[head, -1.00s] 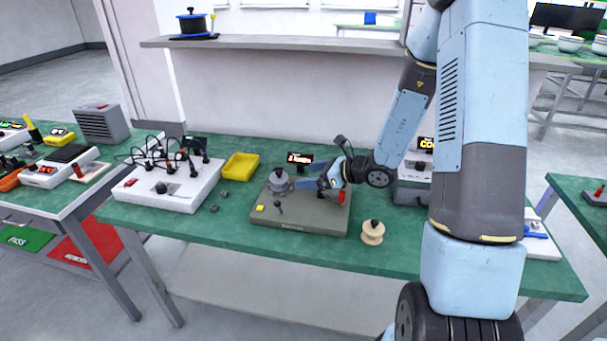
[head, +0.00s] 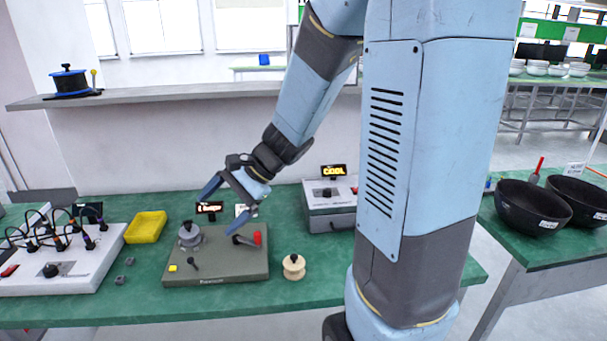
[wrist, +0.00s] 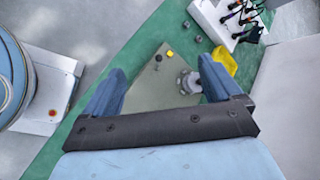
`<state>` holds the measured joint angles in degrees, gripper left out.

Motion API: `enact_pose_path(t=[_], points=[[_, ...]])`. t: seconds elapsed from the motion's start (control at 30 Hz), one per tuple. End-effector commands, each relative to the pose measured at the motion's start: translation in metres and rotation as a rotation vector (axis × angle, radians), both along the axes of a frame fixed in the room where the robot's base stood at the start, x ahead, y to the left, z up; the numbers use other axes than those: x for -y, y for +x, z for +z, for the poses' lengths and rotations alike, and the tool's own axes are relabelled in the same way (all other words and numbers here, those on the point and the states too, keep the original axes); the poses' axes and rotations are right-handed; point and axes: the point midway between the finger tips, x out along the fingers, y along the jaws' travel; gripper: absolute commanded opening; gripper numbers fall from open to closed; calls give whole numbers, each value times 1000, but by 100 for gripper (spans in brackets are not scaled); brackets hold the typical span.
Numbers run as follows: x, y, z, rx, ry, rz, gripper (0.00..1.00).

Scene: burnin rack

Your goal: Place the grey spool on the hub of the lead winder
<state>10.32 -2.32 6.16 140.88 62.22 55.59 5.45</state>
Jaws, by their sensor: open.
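The lead winder is a grey-olive box (head: 215,265) on the green bench, with a yellow button, a small black lever and a red-ended handle. The grey spool (head: 189,236) sits upright at the winder's back left; it appears to be on the hub, but the hub is hidden, so its seating cannot be told. In the wrist view the spool (wrist: 188,82) shows close to the right finger. My gripper (head: 219,215) is open and empty, above and behind the winder, right of the spool and apart from it in the head view.
A cream spool (head: 293,267) stands right of the winder. A yellow tray (head: 146,227) and a white lead box (head: 60,268) are to the left. A grey instrument (head: 328,200) is behind right. A shelf (head: 200,92) runs along the wall with a blue-black reel (head: 69,82).

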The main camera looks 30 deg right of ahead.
Motion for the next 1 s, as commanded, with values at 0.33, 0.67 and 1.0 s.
enact_pose_path(t=[0.33,0.67,1.0], points=[[34,-64,44,273,-353,310,92],[86,-112,85,511,-724,537,92],[120,-141,117,654,-1001,657,92]])
